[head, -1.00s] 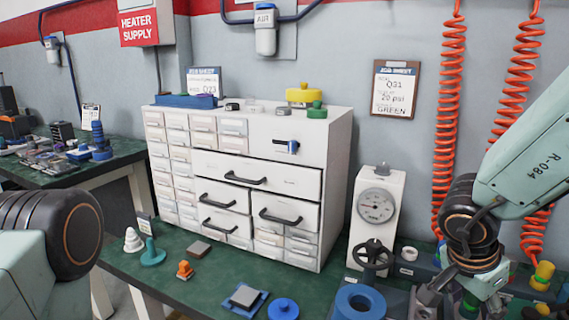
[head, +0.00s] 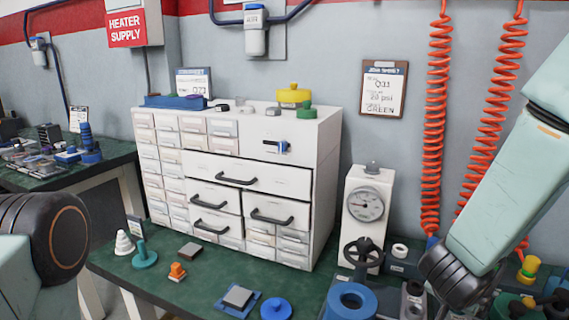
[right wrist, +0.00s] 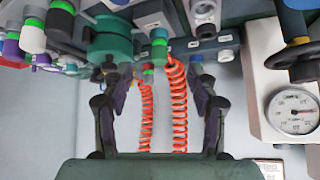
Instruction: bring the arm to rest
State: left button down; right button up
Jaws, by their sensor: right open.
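My right arm comes in from the right in the head view, with its dark wrist joint (head: 452,275) low over the bench's right part. The right gripper itself is hidden in the head view. In the right wrist view my right gripper (right wrist: 158,88) is open, its two dark fingers wide apart with nothing between them. Beyond the fingers are a green round fitting (right wrist: 112,42) and orange coiled hoses (right wrist: 180,108).
A white drawer cabinet (head: 225,185) stands mid-bench. A gauge stand (head: 365,208) with a black handwheel (head: 361,252) and a blue ring (head: 350,300) lie left of my right arm. Orange coiled hoses (head: 433,130) hang behind it. Several small parts lie on the green bench (head: 190,280).

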jog(key=s+a+f+n, duration=0.1)
jog(key=f, duration=0.1)
jog(key=s+a+f+n+y, duration=0.1)
jog(key=f, duration=0.1)
jog(key=s+a+f+n+y, duration=0.1)
jog(key=a+f+n, duration=0.1)
jog(key=f, duration=0.1)
jog(key=shift+f+t, duration=0.1)
jog(key=shift+t, duration=0.2)
jog(key=s+a+f+n+g+y, duration=0.1)
jog(key=s+a+f+n+g, duration=0.1)
jog(key=s+f, duration=0.3)
jog(key=s+a+f+n+g+y+p, duration=0.1)
jog(key=s+f, duration=0.4)
jog(key=s, duration=0.6)
jog(key=s+a+f+n+g+y, duration=0.2)
jog(key=s+a+f, duration=0.3)
jog(key=s, duration=0.3)
jog(key=shift+s+a+n+g, duration=0.25)
jog(key=shift+a+n+g, duration=0.1)
jog(key=shift+n+g, duration=0.15)
